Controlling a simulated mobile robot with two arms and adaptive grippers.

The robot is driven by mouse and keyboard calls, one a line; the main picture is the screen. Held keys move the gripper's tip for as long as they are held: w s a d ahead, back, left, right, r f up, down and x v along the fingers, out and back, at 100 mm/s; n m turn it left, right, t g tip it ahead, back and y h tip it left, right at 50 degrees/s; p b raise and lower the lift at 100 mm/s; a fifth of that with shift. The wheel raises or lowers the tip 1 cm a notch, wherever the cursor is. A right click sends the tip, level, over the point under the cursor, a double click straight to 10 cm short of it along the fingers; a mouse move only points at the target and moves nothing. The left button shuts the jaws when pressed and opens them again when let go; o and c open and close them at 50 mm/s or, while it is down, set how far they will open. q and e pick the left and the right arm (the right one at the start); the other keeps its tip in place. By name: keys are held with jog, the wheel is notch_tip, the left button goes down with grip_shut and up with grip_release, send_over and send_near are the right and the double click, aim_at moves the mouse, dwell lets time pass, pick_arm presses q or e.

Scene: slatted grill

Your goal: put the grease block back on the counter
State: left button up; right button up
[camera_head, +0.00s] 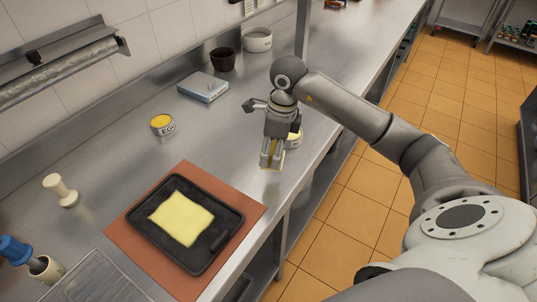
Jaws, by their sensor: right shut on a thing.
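My right gripper (271,163) comes in from the right and is shut on a small pale block, which I take to be the grease block (272,160). The fingers hide most of it, with only yellowish edges showing. It is above or at the steel counter (225,135), right of the black pan; I cannot tell whether it touches the counter. The black pan (228,247) lies on a reddish-brown mat (145,252), with a flat pale yellow slab (182,218) in it. My left gripper is not in view.
A yellow-topped tin (162,125) stands behind the pan, and another tin (294,138) stands beside my right gripper. A blue-grey box (203,88), a dark pot (222,59) and a pale pot (257,39) stand farther back. A cream-coloured knobbed tool (61,190) is at left.

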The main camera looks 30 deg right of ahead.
jog(key=w+f, duration=0.1)
jog(key=f, duration=0.1)
jog(key=w+d+f+p, duration=0.1)
jog(key=w+f, duration=0.1)
jog(key=shift+w+f, duration=0.2)
notch_tip(320, 180, down, 3)
jog(key=shift+r+p, duration=0.1)
jog(key=shift+p, duration=0.9)
jog(key=shift+f+b, duration=0.25)
jog(key=shift+b, duration=0.1)
jog(key=o, duration=1)
jog(key=shift+r, duration=0.15)
